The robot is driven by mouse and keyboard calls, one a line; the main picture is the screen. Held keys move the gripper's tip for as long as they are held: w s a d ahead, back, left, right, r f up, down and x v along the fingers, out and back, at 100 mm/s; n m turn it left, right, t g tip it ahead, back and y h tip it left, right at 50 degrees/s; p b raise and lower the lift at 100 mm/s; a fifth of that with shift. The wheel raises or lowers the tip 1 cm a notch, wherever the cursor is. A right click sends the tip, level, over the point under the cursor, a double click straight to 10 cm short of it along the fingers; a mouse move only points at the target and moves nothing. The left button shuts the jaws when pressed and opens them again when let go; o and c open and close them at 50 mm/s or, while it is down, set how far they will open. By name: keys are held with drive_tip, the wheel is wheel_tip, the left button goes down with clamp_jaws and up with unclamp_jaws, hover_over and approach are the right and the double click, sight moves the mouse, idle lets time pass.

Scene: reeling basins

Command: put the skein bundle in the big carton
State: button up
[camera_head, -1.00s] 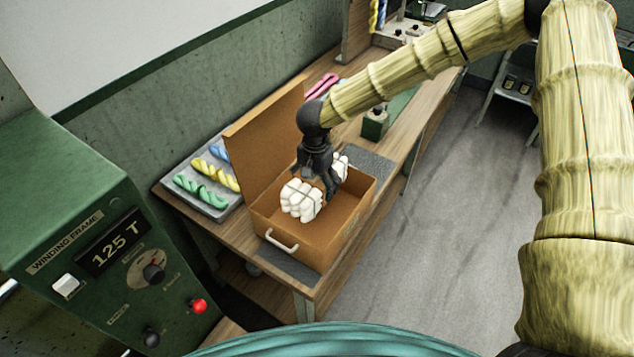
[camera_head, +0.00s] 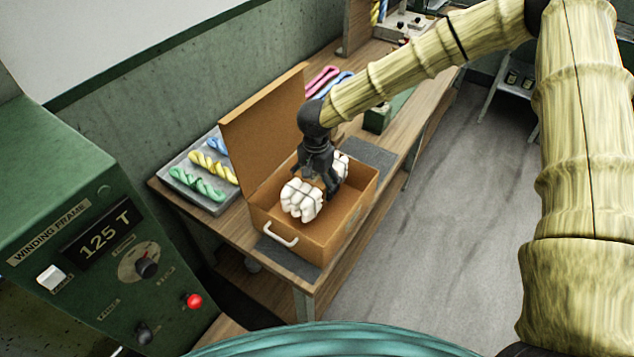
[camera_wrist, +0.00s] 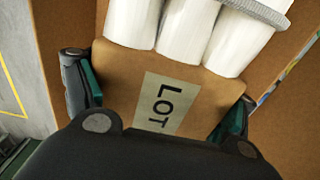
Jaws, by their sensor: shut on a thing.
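In the wrist view the white rolls (camera_wrist: 185,30) and a brown wrap with a LOT label (camera_wrist: 160,103) lie between my fingers. I cannot tell whether the bundle touches the carton's floor.
A grey tray (camera_head: 195,197) with green, yellow and blue skeins lies left of the carton. Pink and blue skeins (camera_head: 322,80) lie behind it. A green winding frame box (camera_head: 90,250) stands at the front left. The floor at right is clear.

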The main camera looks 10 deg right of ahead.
sight(316, 175)
drive_tip(key=shift+f+b, duration=1.95)
drive_tip(key=shift+f, duration=2.2)
drive_tip(key=shift+f, duration=0.15)
drive_tip(key=o, duration=1.4)
wheel_tip(316, 175, up, 12)
